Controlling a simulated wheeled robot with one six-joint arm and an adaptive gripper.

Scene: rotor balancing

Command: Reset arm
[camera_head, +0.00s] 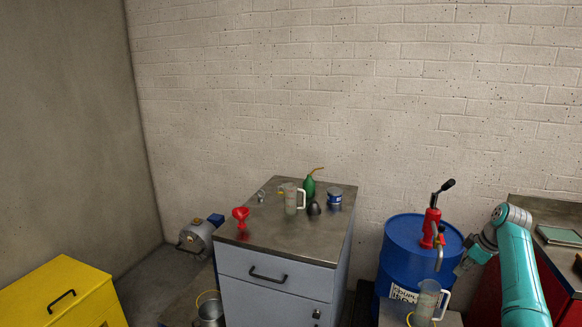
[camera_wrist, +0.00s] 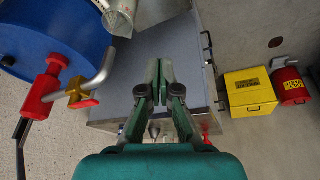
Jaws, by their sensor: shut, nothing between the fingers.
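My arm is teal and reaches in from the lower right of the head view. My gripper (camera_head: 466,264) is in front of the blue drum (camera_head: 394,250), at the drum's right side. In the wrist view my gripper (camera_wrist: 166,64) is shut, its two fingertips together with nothing between them. A grey surface shows beyond the fingers. Whether the fingers touch anything in the head view is hard to tell at this size.
A red pump (camera_head: 432,226) stands on the drum. A clear jug (camera_head: 427,300) stands below its spout. A yellow box (camera_head: 62,290) is at left.

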